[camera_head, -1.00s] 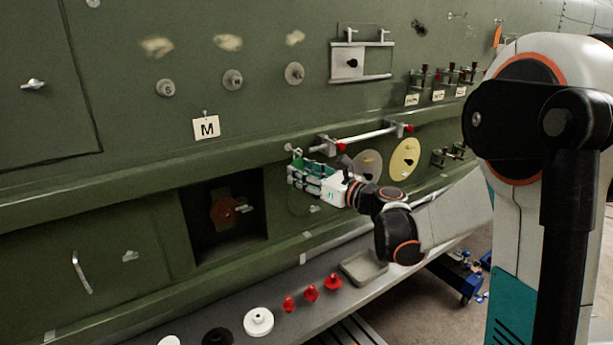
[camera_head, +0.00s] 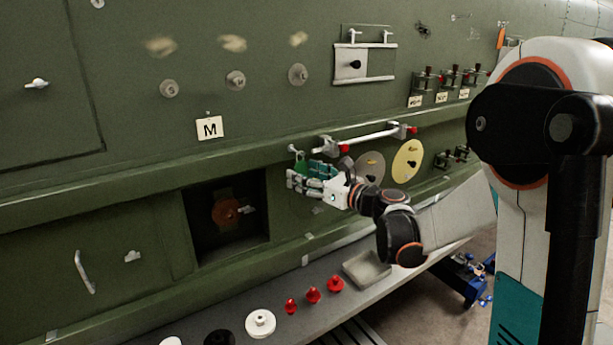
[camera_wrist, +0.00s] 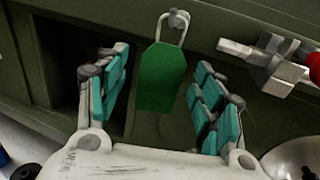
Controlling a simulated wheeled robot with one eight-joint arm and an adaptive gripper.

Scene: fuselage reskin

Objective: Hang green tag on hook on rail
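The green tag (camera_wrist: 162,76) hangs from the hook (camera_wrist: 179,18) by its pale wire loop in the wrist view. Its plate hangs slightly tilted. In the head view the tag (camera_head: 301,162) shows small at the left end of the rail, partly hidden by my fingers. My gripper (camera_wrist: 166,88) is open. Its two teal-padded fingers stand either side of the tag, with gaps between them and its edges. In the head view my gripper (camera_head: 309,177) is just below the rail's left end.
A silver rail (camera_head: 365,137) with red-tipped end clamps runs right of the hook. A grey disc (camera_head: 370,166) and a yellow disc (camera_head: 407,161) are on the panel beside my wrist. A dark recess (camera_head: 228,215) lies lower left. Red knobs (camera_head: 313,295) and a grey tray (camera_head: 366,269) sit on the ledge below.

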